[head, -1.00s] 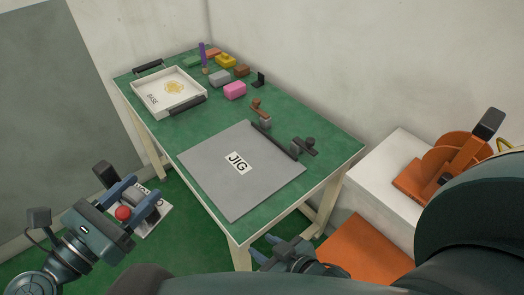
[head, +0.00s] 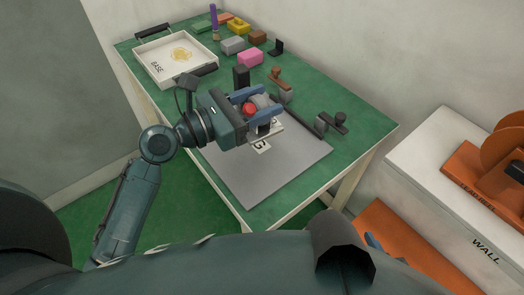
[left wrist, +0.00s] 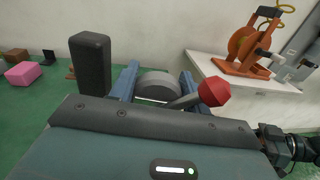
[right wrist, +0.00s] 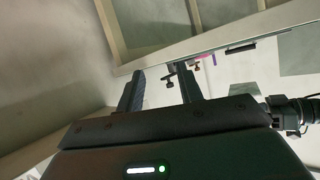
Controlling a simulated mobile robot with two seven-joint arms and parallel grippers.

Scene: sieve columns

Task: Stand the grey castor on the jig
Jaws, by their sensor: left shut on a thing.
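The grey castor (head: 262,101) has a grey wheel, a red knob and a pale plate below. My left gripper (head: 271,99) is shut on it, with its blue fingers on either side of the wheel. The left wrist view shows the wheel (left wrist: 157,84) between the fingers and the red knob (left wrist: 213,92) to the right. The jig (head: 262,182) is a flat grey plate on the green table; the castor is over its far part and hides some of its label. I cannot tell whether they touch. My right gripper (right wrist: 162,72) is open and empty, away from the jig.
A white BASE tray (head: 165,74) is at the far left. Several coloured blocks, including a pink one (head: 250,57), lie at the back. The jig's near part is clear.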

